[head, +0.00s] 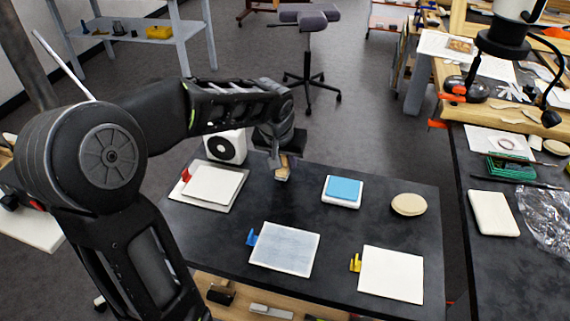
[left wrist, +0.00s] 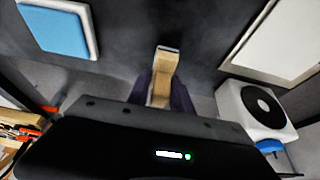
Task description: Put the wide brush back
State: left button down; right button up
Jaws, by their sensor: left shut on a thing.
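The wide brush (head: 282,175) has a pale wooden handle and hangs below my left gripper (head: 281,158), over the far part of the dark table. The left gripper is shut on it. In the left wrist view the brush (left wrist: 163,75) points away from the camera between the fingers of the left gripper (left wrist: 160,95), with its end above the dark table top. I cannot tell whether its lower end touches the table. My right gripper is in neither view.
On the dark table (head: 340,240) are a white board with a red clip (head: 212,186), a blue pad on a white block (head: 343,190), a round beige pad (head: 409,204), a grey-blue sheet (head: 285,248) and a white sheet (head: 391,274). A white device (head: 226,147) stands at the back left.

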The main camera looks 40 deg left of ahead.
pick_arm(q)
jog(key=shift+f, duration=0.9)
jog(key=shift+f, duration=0.2)
jog(key=c, duration=1.1)
grip_release()
jog(key=shift+c, duration=0.2)
jog(key=shift+r, duration=0.1)
jog(key=shift+r, duration=0.4)
jog(key=v, duration=1.1)
jog(key=shift+r, duration=0.2)
jog(key=shift+s+d, duration=0.1)
jog(key=shift+s, duration=0.05)
